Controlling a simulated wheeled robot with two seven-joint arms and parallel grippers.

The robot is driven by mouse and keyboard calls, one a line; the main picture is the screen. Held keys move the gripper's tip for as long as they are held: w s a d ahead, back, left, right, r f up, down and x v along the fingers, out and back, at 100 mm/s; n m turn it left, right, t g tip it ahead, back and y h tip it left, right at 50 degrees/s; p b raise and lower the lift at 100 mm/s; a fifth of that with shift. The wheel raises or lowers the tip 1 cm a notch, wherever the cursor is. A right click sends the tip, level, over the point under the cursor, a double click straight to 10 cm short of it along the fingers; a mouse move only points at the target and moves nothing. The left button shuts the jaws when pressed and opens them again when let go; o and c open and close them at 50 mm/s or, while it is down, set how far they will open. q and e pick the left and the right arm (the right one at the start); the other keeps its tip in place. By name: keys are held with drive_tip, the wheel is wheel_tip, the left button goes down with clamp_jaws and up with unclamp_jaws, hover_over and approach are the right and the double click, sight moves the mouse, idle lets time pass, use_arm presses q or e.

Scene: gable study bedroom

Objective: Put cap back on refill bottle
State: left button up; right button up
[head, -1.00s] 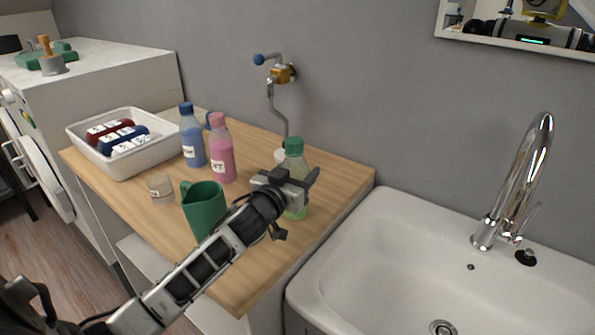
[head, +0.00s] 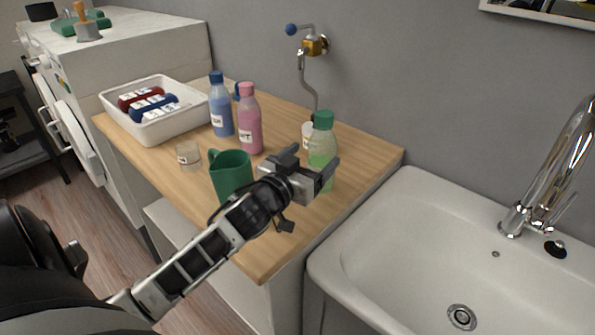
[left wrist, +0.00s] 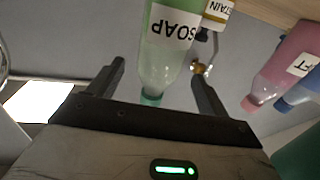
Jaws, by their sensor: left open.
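The green soap bottle (head: 322,148) stands upright near the wooden counter's back right edge, with a green cap (head: 323,120) on top. Its SOAP label shows upside down in the left wrist view (left wrist: 172,40), with the cap (left wrist: 150,99) low in that picture. My left gripper (head: 315,157) is open and empty, pointing at the bottle from the front left. In the left wrist view the bottle shows between the open fingers (left wrist: 158,72); whether they reach around it I cannot tell. A pink bottle (head: 249,125) and a blue bottle (head: 221,108) stand capped to the left. My right gripper is out of view.
A green jug (head: 230,172) stands close to my left wrist, with a small clear jar (head: 188,156) beside it. A white jar (head: 307,135) is behind the soap bottle. A white tray (head: 160,130) sits far left. A sink (head: 390,235) is right of the counter (head: 275,255).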

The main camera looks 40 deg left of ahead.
use_arm(q)
drive_tip(key=s, duration=0.5)
drive_tip(key=shift+s+d, duration=0.2)
drive_tip(key=shift+s, duration=0.1)
